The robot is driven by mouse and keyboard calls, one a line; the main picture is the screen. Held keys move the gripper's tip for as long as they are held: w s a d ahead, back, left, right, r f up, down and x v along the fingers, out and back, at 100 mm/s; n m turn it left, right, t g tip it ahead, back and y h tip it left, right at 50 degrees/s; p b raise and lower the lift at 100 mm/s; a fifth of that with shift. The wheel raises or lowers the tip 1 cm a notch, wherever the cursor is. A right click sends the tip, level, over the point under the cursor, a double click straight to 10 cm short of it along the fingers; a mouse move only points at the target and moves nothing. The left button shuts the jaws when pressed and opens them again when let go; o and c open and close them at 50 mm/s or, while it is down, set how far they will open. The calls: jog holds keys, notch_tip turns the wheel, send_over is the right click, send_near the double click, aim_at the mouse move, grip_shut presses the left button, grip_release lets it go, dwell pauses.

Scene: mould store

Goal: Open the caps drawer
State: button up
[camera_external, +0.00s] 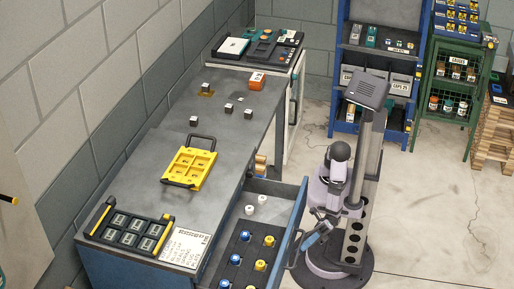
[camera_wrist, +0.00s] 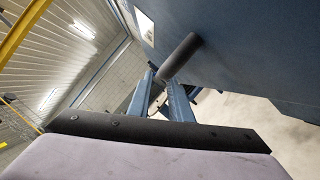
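The drawer (camera_external: 301,205) at the workbench's near right side stands pulled out. Blue and yellow caps (camera_external: 260,265) sit in a dark tray inside it, with white pieces (camera_external: 250,210) behind them. In the wrist view, the blue drawer front (camera_wrist: 250,55) carries a white label, too oblique to read, and a dark bar handle (camera_wrist: 182,55). My gripper (camera_wrist: 160,80) has its two blue fingers on either side of this bar and appears shut on it. In the external view, my gripper (camera_external: 304,243) is at the drawer's outer face.
The workbench (camera_external: 220,125) holds a yellow frame (camera_external: 189,167), a black tray with grey pieces (camera_external: 130,232), a white list (camera_external: 185,247), several small cubes and an orange block (camera_external: 257,80). A blue shelf (camera_external: 340,70) and a green cage (camera_external: 425,85) stand behind.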

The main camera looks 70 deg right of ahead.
aim_at(300, 256)
jog(key=shift+x, duration=2.25)
jog(key=shift+c, duration=0.6)
grip_shut()
